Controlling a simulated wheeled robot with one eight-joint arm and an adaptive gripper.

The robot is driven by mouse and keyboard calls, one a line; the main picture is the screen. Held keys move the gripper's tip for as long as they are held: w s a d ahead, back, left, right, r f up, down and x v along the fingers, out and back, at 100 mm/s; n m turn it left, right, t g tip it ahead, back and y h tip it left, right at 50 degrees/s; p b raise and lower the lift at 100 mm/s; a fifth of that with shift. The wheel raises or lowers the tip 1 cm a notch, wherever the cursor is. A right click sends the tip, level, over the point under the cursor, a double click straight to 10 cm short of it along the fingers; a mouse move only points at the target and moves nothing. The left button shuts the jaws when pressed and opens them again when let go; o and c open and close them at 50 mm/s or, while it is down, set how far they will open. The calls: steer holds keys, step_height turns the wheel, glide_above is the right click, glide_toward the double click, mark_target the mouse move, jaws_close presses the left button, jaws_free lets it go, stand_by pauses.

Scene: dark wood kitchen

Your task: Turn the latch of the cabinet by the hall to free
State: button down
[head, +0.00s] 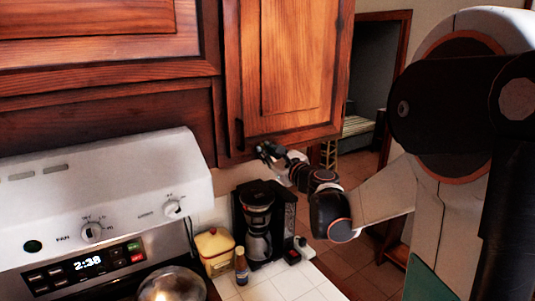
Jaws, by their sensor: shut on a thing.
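The cabinet by the hall (289,65) is the wooden wall cabinet with a panelled door, at the upper middle of the head view. Its door looks closed. My gripper (264,152) is at the lower left edge of this door, shut on a small part there, which I take to be the latch. The fingers cover the latch, so its shape and angle cannot be made out. My arm reaches in from the right, below the cabinet.
A coffee maker (258,222) stands on the counter below my gripper, with a yellow container (215,252) and a small bottle (241,267) beside it. A stove control panel (105,208) is at left. The hall doorway (374,75) opens at right.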

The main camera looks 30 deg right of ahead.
stand_by(0.3)
steer(key=n+b, duration=0.1)
steer(key=n, duration=0.2)
steer(key=a+f+n+b, duration=0.1)
steer(key=n+b, duration=0.1)
steer(key=n, duration=0.1)
steer(key=f+n+b, duration=0.1)
steer(key=n+b, duration=0.1)
steer(key=n, duration=0.2)
steer(key=shift+a, duration=0.3)
steer(key=shift+s+f+n+b, duration=0.15)
steer(key=shift+n+b, duration=0.25)
steer(key=shift+n, duration=0.5)
steer(key=shift+w+f+n+b, duration=0.15)
steer(key=shift+n+b, duration=0.25)
steer(key=shift+n, duration=0.5)
steer(key=shift+s, duration=0.1)
steer(key=c, duration=1.6)
jaws_free()
steer(key=shift+a, duration=0.1)
